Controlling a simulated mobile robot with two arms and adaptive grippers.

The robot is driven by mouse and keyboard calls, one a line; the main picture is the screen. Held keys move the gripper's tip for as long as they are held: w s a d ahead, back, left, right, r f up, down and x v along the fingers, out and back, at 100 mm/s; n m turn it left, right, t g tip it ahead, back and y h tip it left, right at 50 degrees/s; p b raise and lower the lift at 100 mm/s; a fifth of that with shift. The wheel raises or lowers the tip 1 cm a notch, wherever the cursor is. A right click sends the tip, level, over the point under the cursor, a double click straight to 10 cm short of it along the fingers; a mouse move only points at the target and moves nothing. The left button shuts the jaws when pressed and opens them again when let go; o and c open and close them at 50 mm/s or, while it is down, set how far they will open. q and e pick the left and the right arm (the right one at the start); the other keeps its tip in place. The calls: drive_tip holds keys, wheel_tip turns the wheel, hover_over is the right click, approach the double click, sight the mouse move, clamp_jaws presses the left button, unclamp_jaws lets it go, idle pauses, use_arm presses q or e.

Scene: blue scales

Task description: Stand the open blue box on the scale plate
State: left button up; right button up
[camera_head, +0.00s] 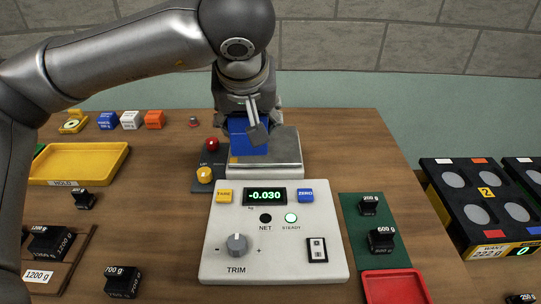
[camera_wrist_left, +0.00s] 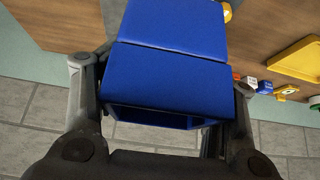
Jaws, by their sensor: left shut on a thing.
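The blue box (camera_head: 246,138) is between the fingers of my left gripper (camera_head: 252,118), which is shut on it. The box is at the left part of the silver scale plate (camera_head: 286,150); I cannot tell whether its underside touches the plate. In the left wrist view the blue box (camera_wrist_left: 170,75) fills the space between the fingers, and a dark opening shows at its near end. The scale (camera_head: 275,260) shows -0.030 with its green STEADY lamp lit. My right gripper is not in view.
A yellow tray (camera_head: 80,163) and small coloured boxes lie at the left. A dark pad with red and yellow buttons (camera_head: 204,175) adjoins the plate. Black weights (camera_head: 381,240) stand on a green mat at the right, near a red tray (camera_head: 395,287). Wood right of the plate is clear.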

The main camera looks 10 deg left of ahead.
use_arm(q)
drive_tip(key=d, duration=0.1)
drive_tip(key=w+d+b, duration=0.1)
drive_tip(key=shift+d+b, duration=0.3)
drive_tip(key=w+a+f+p, duration=0.2)
drive_tip(key=w+f, duration=0.1)
drive_tip(key=w, duration=0.6)
drive_tip(key=shift+w+f, duration=0.25)
drive_tip(key=shift+f, duration=0.05)
drive_tip(key=shift+m, duration=0.3)
drive_tip(key=x, duration=0.5)
drive_tip(key=shift+w+p, duration=0.2)
drive_tip(key=shift+p, duration=0.1)
drive_tip(key=shift+w+a+f, duration=0.15)
drive_tip(key=shift+w+f, duration=0.2)
drive_tip(key=shift+f, duration=0.1)
drive_tip(key=f, duration=0.1)
drive_tip(key=f+p, duration=0.1)
drive_tip(key=f, duration=0.1)
drive_tip(key=shift+w, duration=0.3)
drive_tip(key=shift+a+f, duration=0.1)
drive_tip(key=shift+f, duration=0.25)
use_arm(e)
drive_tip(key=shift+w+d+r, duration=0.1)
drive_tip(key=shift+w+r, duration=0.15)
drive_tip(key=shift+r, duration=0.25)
